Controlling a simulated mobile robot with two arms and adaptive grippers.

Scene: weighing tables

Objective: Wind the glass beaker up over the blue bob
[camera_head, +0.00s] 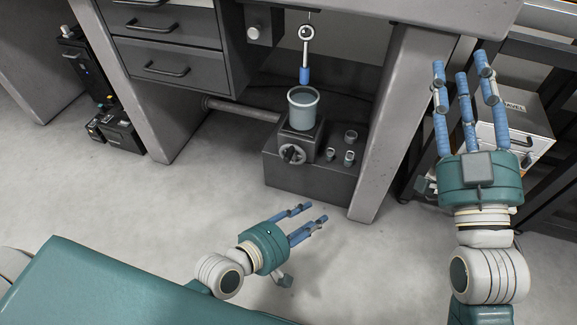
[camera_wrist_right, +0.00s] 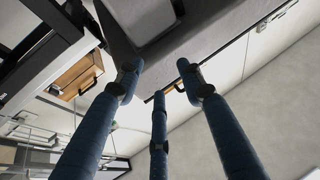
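The glass beaker (camera_head: 303,110) stands upright on a small dark jack stand (camera_head: 306,143) under the table. The blue bob (camera_head: 304,75) hangs from a ring and hook above the beaker, with its lower end a little above or near the rim. A round knob (camera_head: 292,154) is on the front of the jack. My left gripper (camera_head: 308,218) is open and empty, low in front of the jack and apart from it. My right gripper (camera_head: 466,78) is open and empty, raised at the right with fingers pointing up. Its spread fingers also show in the right wrist view (camera_wrist_right: 165,95).
The jack rests on a dark block (camera_head: 320,178) with several small glass vessels (camera_head: 349,155) on its right. A grey table leg (camera_head: 390,130) stands right of it, and a drawer unit (camera_head: 165,55) is at left. A pipe (camera_head: 240,109) runs behind. The floor in front is clear.

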